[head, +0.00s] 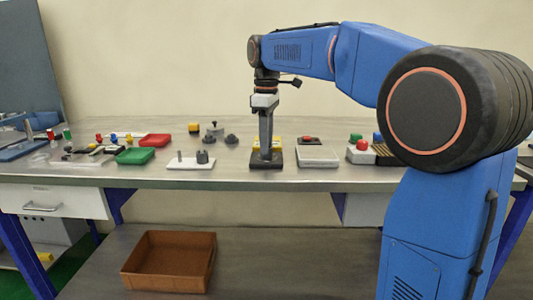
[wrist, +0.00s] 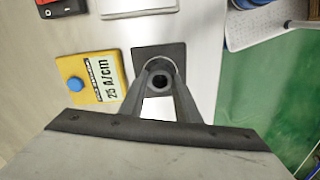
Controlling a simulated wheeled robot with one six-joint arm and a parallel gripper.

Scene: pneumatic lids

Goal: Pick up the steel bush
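The steel bush (wrist: 158,80) shows in the wrist view as a dark grey ring with a dark hole, seen from above at the dark square pad. My gripper (wrist: 160,70) reaches straight down there, with one finger on each side of the bush. I cannot tell whether the fingers touch it. In the head view my gripper (head: 266,152) stands upright with its tips low over the black pad (head: 257,166). There the bush is hidden by the fingers.
A yellow box (wrist: 90,78) with a blue button lies beside the pad. A white plate with pegs (head: 178,166) is to the left, another white plate (head: 318,160) to the right. The table's front edge is close. An orange-brown bin (head: 170,284) sits on the shelf below.

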